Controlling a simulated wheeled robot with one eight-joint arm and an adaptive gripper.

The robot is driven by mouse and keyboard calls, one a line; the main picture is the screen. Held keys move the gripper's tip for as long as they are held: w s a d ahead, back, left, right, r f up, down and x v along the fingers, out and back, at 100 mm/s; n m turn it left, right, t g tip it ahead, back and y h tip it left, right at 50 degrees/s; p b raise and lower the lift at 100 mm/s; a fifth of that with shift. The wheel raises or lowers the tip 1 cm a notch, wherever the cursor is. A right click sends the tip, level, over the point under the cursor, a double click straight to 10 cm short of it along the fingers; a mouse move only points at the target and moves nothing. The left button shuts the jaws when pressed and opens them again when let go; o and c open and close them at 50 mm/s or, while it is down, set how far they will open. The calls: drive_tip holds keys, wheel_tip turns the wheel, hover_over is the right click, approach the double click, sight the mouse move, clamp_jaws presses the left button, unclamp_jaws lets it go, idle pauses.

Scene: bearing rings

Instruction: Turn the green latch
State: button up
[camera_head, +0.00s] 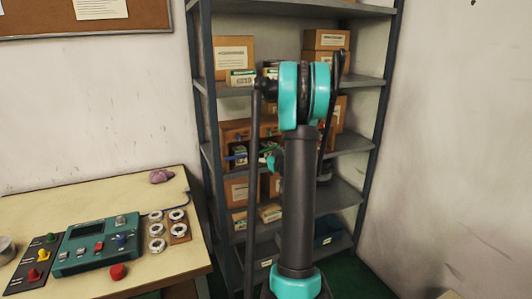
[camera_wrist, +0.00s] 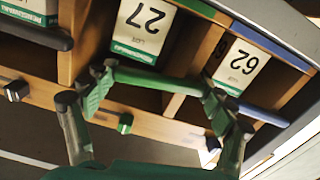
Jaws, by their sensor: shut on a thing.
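In the wrist view, the green latch (camera_wrist: 160,80) is a bar across the front of the middle compartment of a wooden cabinet (camera_wrist: 68,45). My gripper (camera_wrist: 157,84) has one finger at each end of the bar and is shut on it lengthwise. A black latch (camera_wrist: 35,30) lies to the left and a blue latch (camera_wrist: 268,117) to the right, each across its own compartment. A small green knob (camera_wrist: 125,123) sits on the wooden rail. In the head view, my arm stands before the shelf and hides most of the cabinet (camera_head: 236,127) and the gripper's contact.
Numbered cards (camera_wrist: 143,30) stand inside the compartments. The cabinet is on a grey metal shelf rack (camera_head: 203,85) with several cardboard boxes (camera_head: 235,50). A table (camera_head: 120,205) at the left holds a teal button panel (camera_head: 95,245) and several metal rings (camera_head: 156,230).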

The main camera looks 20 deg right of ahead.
drive_tip(key=shift+r+n, duration=0.15)
drive_tip(key=shift+n, duration=0.45)
drive_tip(key=o, duration=1.6)
drive_tip(key=shift+s, duration=0.15)
drive_tip(key=s, duration=1.1)
drive_tip(key=shift+s+d, duration=0.15)
drive_tip(key=shift+s, duration=0.2)
